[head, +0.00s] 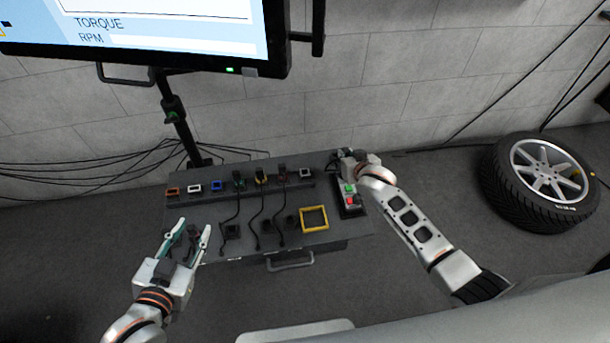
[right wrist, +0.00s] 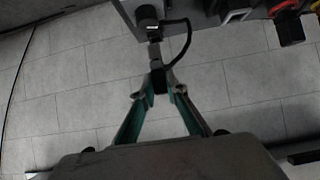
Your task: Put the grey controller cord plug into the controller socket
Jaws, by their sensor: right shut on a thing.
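My right gripper (head: 346,157) is at the back right corner of the dark cabinet top. In the right wrist view its fingers (right wrist: 158,84) are shut on a dark block, seemingly the grey cord plug (right wrist: 158,78); the fingers cover part of it. A black cord (right wrist: 188,42) loops from there toward a black cylindrical fitting (right wrist: 148,18) at the cabinet edge. I cannot tell whether plug and fitting touch. A pale-framed socket (head: 305,172), perhaps the controller socket, ends the row; a similar one shows in the right wrist view (right wrist: 237,14). My left gripper (head: 192,233) is open over the cabinet's front left.
A control box (head: 350,198) with green and red buttons lies beside my right arm. Several coloured sockets line the cabinet (head: 345,235), with black cords in front. A yellow square frame (head: 314,229) lies front right.

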